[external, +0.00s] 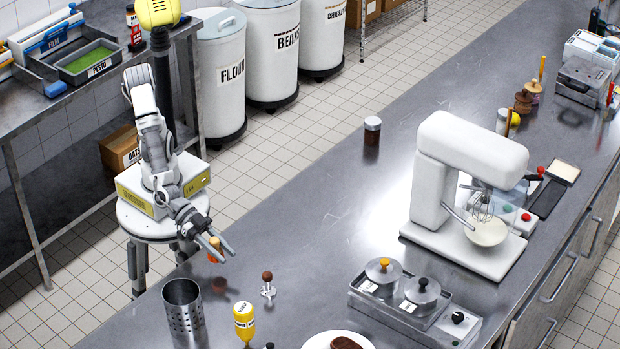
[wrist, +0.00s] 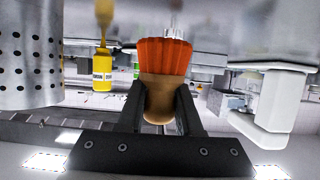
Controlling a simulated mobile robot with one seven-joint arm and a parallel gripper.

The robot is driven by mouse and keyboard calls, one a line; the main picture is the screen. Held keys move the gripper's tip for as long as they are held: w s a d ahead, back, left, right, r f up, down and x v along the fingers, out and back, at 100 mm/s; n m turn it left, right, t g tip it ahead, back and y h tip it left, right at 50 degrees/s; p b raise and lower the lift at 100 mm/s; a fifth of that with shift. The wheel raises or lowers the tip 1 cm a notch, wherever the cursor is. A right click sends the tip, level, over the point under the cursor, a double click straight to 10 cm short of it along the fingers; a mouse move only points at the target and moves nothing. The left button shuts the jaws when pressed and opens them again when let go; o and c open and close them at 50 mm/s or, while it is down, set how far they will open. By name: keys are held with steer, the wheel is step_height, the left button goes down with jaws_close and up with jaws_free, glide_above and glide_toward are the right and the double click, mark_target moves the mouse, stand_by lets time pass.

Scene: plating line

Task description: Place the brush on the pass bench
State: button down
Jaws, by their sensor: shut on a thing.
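The brush has orange bristles and a tan wooden handle. In the wrist view the brush (wrist: 165,62) is held by its handle between the two dark fingers of my gripper (wrist: 160,105). In the external view my gripper (external: 221,247) is at the near-left edge of the pass bench (external: 310,225), with the brush (external: 213,256) at its fingers, partly hidden by them. A faint reddish reflection shows on the steel below it, apart from the brush, so the brush appears raised above the bench top.
A perforated steel canister (external: 184,312) and a yellow bottle (external: 244,322) stand on the bench close by. A small tamper-like tool (external: 267,286) stands to the right. A plate (external: 325,340), lidded pots (external: 383,271) and a white mixer (external: 440,180) are farther right. The bench middle is clear.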

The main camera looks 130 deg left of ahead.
mark_target(228, 274)
steer(key=shift+w+a+f, duration=0.25)
steer(key=shift+w+f, duration=0.1)
steer(key=shift+f, duration=0.1)
steer(key=shift+f+b, duration=1.05)
steer(key=shift+f, duration=0.7)
steer(key=shift+f, duration=0.1)
steer(key=shift+f, duration=0.15)
steer(key=c, duration=0.6)
jaws_free()
steer(key=shift+r, duration=0.2)
